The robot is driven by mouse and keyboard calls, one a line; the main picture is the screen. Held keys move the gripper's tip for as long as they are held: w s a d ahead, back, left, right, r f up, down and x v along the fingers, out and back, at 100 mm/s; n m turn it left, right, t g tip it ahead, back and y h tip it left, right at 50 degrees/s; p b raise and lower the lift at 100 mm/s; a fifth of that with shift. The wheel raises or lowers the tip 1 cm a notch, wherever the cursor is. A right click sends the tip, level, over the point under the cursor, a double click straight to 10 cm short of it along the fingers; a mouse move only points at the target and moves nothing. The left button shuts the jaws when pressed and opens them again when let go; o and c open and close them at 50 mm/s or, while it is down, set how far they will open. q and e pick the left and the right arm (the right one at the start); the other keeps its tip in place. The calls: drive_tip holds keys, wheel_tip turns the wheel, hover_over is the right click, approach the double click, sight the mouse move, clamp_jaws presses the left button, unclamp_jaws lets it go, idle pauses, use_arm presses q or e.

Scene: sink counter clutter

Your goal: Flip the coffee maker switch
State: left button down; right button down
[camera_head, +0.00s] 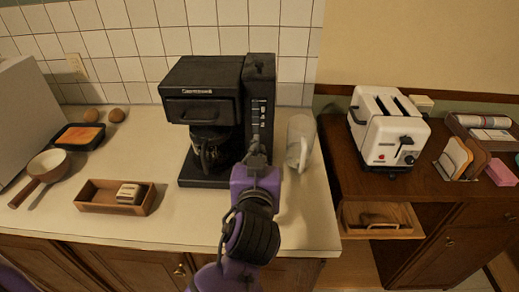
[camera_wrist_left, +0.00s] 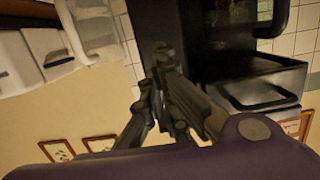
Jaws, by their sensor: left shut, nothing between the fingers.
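The black coffee maker (camera_head: 205,75) stands on the counter against the tiled wall, with its dark carafe (camera_head: 207,150) on the base. Its right column carries a panel of small light switches (camera_head: 263,112); their positions are too small to tell. My left gripper (camera_head: 257,152) is shut and empty, in front of the lower part of that column, below the switches. In the left wrist view the shut fingertips (camera_wrist_left: 162,52) point at the coffee maker's dark column (camera_wrist_left: 165,22); contact cannot be told. The right gripper is not in view.
A clear glass pitcher (camera_head: 300,140) stands close right of the coffee maker. A white toaster (camera_head: 385,130) is on the wooden cabinet beyond. A wooden tray (camera_head: 95,200), a pan (camera_head: 45,167) and a black dish (camera_head: 65,142) lie left. The counter front is mostly clear.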

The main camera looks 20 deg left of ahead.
use_arm(q)
drive_tip(key=v, duration=0.2)
drive_tip(key=r+v, duration=0.1)
drive_tip(key=v, duration=0.1)
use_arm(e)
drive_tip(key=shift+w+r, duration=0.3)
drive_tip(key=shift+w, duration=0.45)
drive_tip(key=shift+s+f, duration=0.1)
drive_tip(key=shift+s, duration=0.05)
use_arm(q)
drive_tip(key=shift+f, duration=0.1)
